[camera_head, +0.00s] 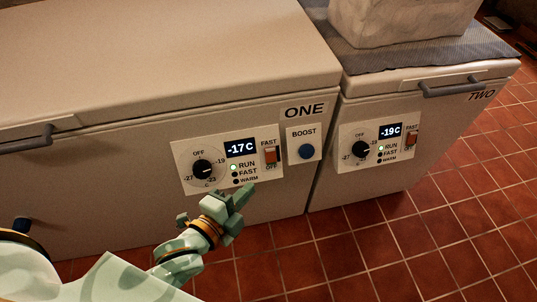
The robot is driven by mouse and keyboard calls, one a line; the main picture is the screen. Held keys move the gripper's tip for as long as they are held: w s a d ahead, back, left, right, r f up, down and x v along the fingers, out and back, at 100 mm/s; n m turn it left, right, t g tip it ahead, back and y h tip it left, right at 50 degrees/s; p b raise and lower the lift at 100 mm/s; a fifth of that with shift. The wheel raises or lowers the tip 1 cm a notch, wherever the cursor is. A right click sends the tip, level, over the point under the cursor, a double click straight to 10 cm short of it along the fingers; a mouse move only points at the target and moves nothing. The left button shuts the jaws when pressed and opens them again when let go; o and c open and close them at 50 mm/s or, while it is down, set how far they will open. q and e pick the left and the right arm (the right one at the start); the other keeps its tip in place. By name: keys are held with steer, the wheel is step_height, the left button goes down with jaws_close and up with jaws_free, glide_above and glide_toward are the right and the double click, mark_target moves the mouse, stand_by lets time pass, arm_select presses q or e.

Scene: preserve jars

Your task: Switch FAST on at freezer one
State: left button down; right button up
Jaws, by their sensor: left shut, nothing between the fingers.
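Freezer one (160,65) is a white chest freezer with the label ONE. Its control panel (188,158) carries a black dial (202,169), a display (241,149) reading -17C, and lamps marked RUN, FAST and WARM. The RUN lamp (237,167) glows green; the FAST lamp (235,174) is dark. The red FAST rocker switch (270,156) sits at the panel's right, with OFF printed below it. My left gripper (244,192) is shut and empty, just below the panel and the switch, apparently not touching the switch. My right gripper is not in view.
A blue BOOST button (306,151) is on a separate plate right of the switch. Freezer two (355,110) stands at the right with a similar panel reading -19C. A grey mat (400,58) and pale block (395,20) lie on its lid. Red tiled floor (400,245) is clear in front.

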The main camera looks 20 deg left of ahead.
arm_select(q)
steer(key=w, duration=0.1)
steer(key=b, duration=0.4)
glide_toward(275, 151)
steer(key=d, duration=0.3)
steer(key=w, duration=0.1)
steer(key=w+f+b, duration=0.1)
steer(key=w, duration=0.1)
steer(key=w+a+b, duration=0.1)
steer(key=shift+w+f, duration=0.25)
steer(key=shift+w, duration=0.15)
steer(key=shift+w+a, duration=0.35)
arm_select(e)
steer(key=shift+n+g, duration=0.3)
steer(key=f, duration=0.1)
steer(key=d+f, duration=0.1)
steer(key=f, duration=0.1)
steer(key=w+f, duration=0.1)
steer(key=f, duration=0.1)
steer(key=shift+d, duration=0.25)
